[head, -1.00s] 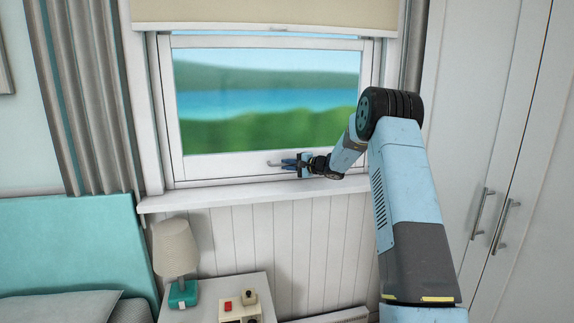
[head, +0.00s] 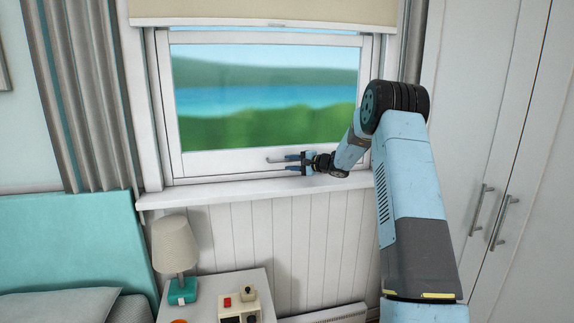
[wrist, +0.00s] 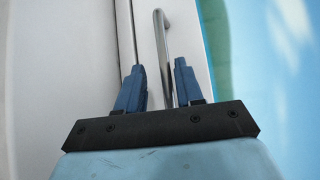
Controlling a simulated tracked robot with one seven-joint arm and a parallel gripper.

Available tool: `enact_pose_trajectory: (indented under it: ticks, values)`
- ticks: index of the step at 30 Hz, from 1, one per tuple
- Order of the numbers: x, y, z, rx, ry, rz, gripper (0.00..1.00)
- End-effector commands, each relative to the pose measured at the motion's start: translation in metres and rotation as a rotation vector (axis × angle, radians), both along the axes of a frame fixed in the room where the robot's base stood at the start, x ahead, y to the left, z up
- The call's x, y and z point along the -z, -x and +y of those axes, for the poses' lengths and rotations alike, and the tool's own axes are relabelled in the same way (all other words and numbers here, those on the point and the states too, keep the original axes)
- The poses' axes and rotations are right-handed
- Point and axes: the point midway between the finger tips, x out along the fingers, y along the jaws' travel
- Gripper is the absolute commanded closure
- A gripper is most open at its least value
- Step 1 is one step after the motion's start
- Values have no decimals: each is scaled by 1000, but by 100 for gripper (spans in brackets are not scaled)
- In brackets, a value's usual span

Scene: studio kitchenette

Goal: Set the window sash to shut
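The window sash (head: 225,163) is a white frame around a glass pane. It sits low in the window frame; I cannot tell whether a gap remains at its edge. A slim metal handle (head: 272,160) is on its lower rail. My gripper (head: 287,162) is at this handle, with its blue fingers spread and pointing left. In the wrist view, the handle bar (wrist: 161,32) runs between the two fingertips (wrist: 160,70), with space visible beside it. The right part of the handle is partly hidden by the fingers in the head view.
A white sill (head: 215,194) runs just below my gripper. A cream blind (head: 250,10) hangs above. A bedside table (head: 207,306) holds a lamp (head: 175,245) and small items. A white wardrobe (head: 500,130) stands at the right, and a curtain (head: 85,100) hangs at the left.

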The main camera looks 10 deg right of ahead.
Motion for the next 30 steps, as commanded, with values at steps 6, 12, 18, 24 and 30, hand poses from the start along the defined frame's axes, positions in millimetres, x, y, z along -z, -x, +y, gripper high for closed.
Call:
enact_pose_trajectory:
  ticks: [6,12,18,24,30]
  values:
    - [-6,31,-33,2,1,1,64]
    - [-10,57,-59,2,0,1,64]
    - [-13,73,-76,0,0,1,64]
    - [-14,79,-81,0,1,2,64]
    - [-14,79,-81,0,1,2,64]
